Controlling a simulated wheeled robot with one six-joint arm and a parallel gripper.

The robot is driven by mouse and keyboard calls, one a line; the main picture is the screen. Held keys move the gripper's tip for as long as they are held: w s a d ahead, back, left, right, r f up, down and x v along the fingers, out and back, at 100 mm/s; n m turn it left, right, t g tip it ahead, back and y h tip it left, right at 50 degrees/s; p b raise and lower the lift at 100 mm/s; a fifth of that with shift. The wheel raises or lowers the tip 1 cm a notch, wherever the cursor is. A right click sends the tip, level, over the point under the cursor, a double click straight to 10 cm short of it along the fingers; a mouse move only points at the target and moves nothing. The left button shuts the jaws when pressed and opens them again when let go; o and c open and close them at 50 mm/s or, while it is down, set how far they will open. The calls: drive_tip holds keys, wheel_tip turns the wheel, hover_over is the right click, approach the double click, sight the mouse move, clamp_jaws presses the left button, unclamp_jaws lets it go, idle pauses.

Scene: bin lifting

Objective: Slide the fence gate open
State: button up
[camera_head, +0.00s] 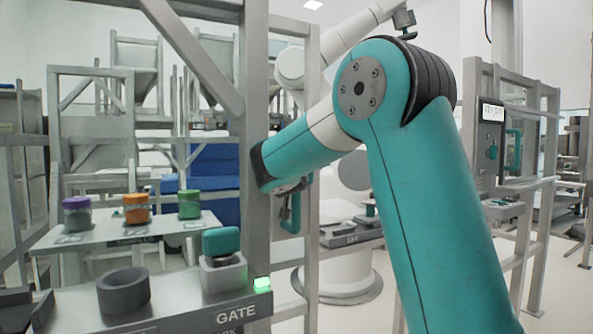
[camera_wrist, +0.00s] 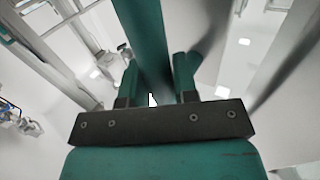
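The grey metal gate frame (camera_head: 312,240) stands in the middle of the head view, beside a thick post (camera_head: 254,130). A teal handle (camera_head: 291,214) shows on it, just below the end of my arm. My gripper is mostly hidden behind the arm in the head view. In the wrist view my gripper (camera_wrist: 156,78) has one finger on each side of a teal bar, which looks like the handle. The fingers are apart and close to the bar; whether they press on it is unclear.
A console labelled GATE (camera_head: 236,312) has a teal-topped block (camera_head: 221,268) and a lit green lamp (camera_head: 262,284). A dark ring (camera_head: 124,290) lies on it. A shelf (camera_head: 110,235) behind holds purple-, orange- and green-lidded jars. Another frame with a teal handle (camera_head: 513,150) stands right.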

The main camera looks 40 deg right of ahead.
drive_tip(key=o, duration=0.4)
drive_tip(key=shift+a, duration=0.1)
drive_tip(key=shift+a, duration=0.1)
drive_tip(key=b+v, duration=0.2)
drive_tip(key=v, duration=1.5)
drive_tip(key=shift+s+b, duration=0.15)
drive_tip(key=shift+b, duration=0.15)
